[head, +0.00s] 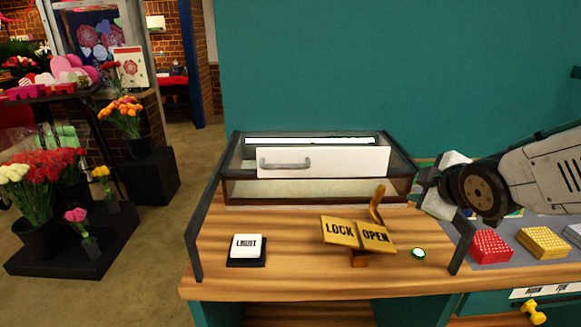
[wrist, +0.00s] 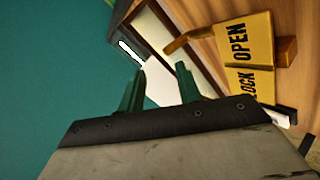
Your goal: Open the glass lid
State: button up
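The glass case (head: 230,190) stands at the back of the wooden counter. Its dark-framed glass lid (head: 400,152) appears closed. A white panel (head: 350,162) with a grey bar handle (head: 286,163) spans the front. A yellow LOCK/OPEN sign (head: 358,233) stands before the case, with a wooden lever (head: 377,204) tilted up over its OPEN side. My gripper (head: 428,196) is beside the case's right end. In the wrist view its two green fingers (wrist: 161,80) are apart with nothing between them. The lever (wrist: 190,38) and sign (wrist: 250,62) lie beyond the fingers, toward the right.
A white LIGHT button (head: 246,243) on a black base sits at the counter's left. A small green-rimmed round button (head: 418,253) is right of the sign. Dark side rails (head: 196,232) edge the counter. Red (head: 491,246) and yellow (head: 541,242) blocks lie at the right.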

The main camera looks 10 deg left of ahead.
jog(key=w+a+f+n+t+y, duration=0.1)
jog(key=w+a+n+y, duration=0.3)
jog(key=a+n+y, duration=0.7)
jog(key=n+g+y, duration=0.2)
jog(key=n+y, duration=0.1)
jog(key=n, duration=0.2)
send_near(284, 167)
jog(key=x, duration=1)
jog(key=shift+w+a+f, duration=0.1)
jog(key=shift+w+f, duration=0.05)
jog(key=shift+w, duration=0.2)
grip_shut()
